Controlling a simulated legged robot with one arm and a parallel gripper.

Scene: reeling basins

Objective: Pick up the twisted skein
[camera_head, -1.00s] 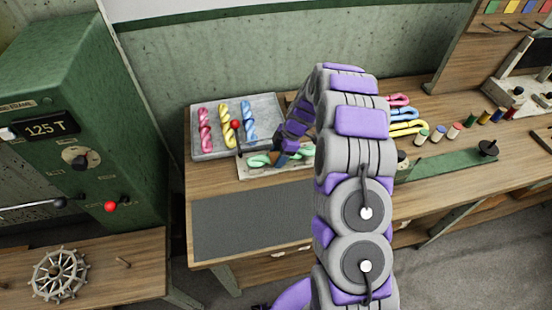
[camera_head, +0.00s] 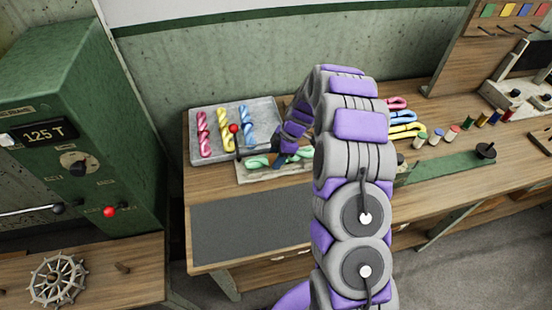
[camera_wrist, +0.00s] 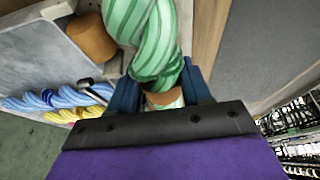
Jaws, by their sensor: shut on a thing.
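The twisted skein is pale green. In the head view the green skein (camera_head: 257,162) lies over a pale board (camera_head: 250,177) on the bench, partly hidden by my gripper. In the wrist view the green skein (camera_wrist: 150,38) runs from the top edge down between my dark blue fingers. My gripper (camera_wrist: 160,82) is shut on it near its lower end, and it shows small in the head view (camera_head: 279,161). A brown and pale round piece (camera_wrist: 165,98) shows between the fingers. I cannot tell whether the skein is clear of the board.
A grey tray (camera_head: 262,104) behind holds pink, yellow and blue skeins. A red-knobbed lever (camera_head: 233,129) stands close left of my gripper. A brown cylinder (camera_wrist: 92,38) stands beside the skein. The dark mat (camera_head: 240,228) in front is bare. Spools (camera_head: 436,136) stand at right.

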